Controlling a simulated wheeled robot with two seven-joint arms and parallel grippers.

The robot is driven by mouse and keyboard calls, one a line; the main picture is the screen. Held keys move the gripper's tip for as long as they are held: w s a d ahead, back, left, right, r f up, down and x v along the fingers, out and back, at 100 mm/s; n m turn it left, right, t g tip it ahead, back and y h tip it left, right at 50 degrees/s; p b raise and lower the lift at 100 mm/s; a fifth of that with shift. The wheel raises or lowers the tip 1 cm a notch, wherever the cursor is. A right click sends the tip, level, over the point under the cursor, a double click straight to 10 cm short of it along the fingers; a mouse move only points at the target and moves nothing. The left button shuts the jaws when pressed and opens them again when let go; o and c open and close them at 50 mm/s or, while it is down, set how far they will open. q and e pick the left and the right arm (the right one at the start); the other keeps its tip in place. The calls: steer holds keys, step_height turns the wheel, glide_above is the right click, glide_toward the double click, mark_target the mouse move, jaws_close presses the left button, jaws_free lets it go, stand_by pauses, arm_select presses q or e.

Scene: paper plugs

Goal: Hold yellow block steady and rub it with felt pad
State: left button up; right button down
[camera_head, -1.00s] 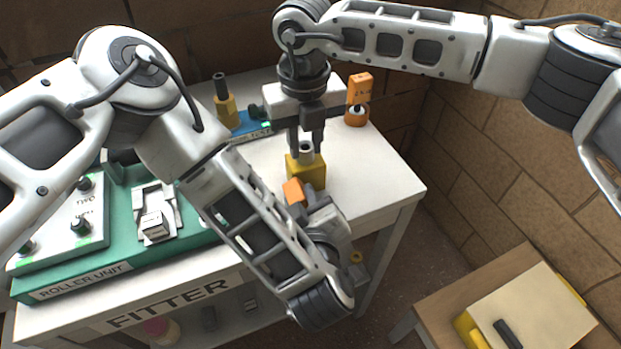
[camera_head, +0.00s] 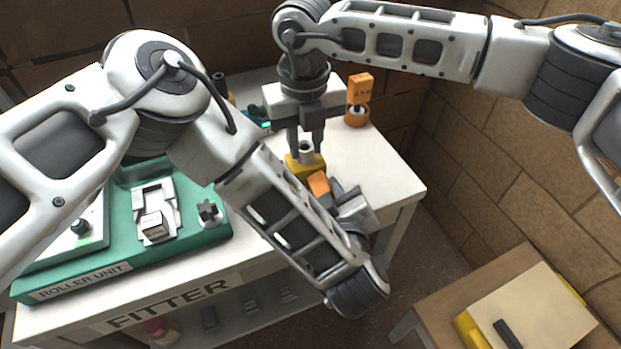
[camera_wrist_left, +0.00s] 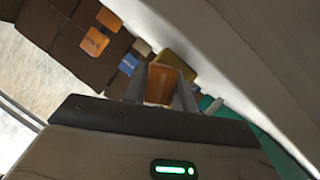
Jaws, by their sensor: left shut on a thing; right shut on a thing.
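The yellow block (camera_head: 297,166) stands on the white table (camera_head: 385,185), with a grey round stem on its top. My right gripper (camera_head: 306,146) points down over the block, and its fingers are shut on the stem. My left gripper (camera_head: 327,191) is shut on an orange pad (camera_head: 319,183), likely the felt pad. The pad is at the block's front right side and covers part of it. I cannot tell whether they touch. In the left wrist view the orange pad (camera_wrist_left: 161,84) sits between the fingers, with the yellow block (camera_wrist_left: 178,62) just behind it.
An orange upright holder (camera_head: 357,100) stands at the table's back right. The green roller unit (camera_head: 130,262) fills the table's left front. A low wooden table (camera_head: 440,305) is at lower right. The white tabletop right of the block is clear.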

arm_select(q)
steer(key=shift+w+d, duration=0.25)
steer(key=shift+d, duration=0.6)
arm_select(e)
steer(key=shift+s+f, duration=0.2)
steer(key=shift+f, duration=0.1)
arm_select(q)
steer(key=shift+w, duration=0.1)
steer(key=shift+a, duration=0.1)
steer(key=shift+s+a, duration=0.2)
steer(key=shift+a, duration=0.5)
steer(key=shift+s+a, duration=0.25)
steer(key=shift+a, duration=0.5)
steer(key=shift+s+a, duration=0.3)
steer(key=shift+a, duration=0.5)
steer(key=shift+s+a, duration=0.25)
steer(key=shift+a, duration=0.5)
steer(key=shift+s+d, duration=0.3)
steer(key=shift+s, duration=0.5)
steer(key=shift+s+d, duration=0.25)
steer(key=shift+s, duration=0.6)
steer(key=shift+s+d, duration=0.3)
steer(key=shift+s, duration=0.5)
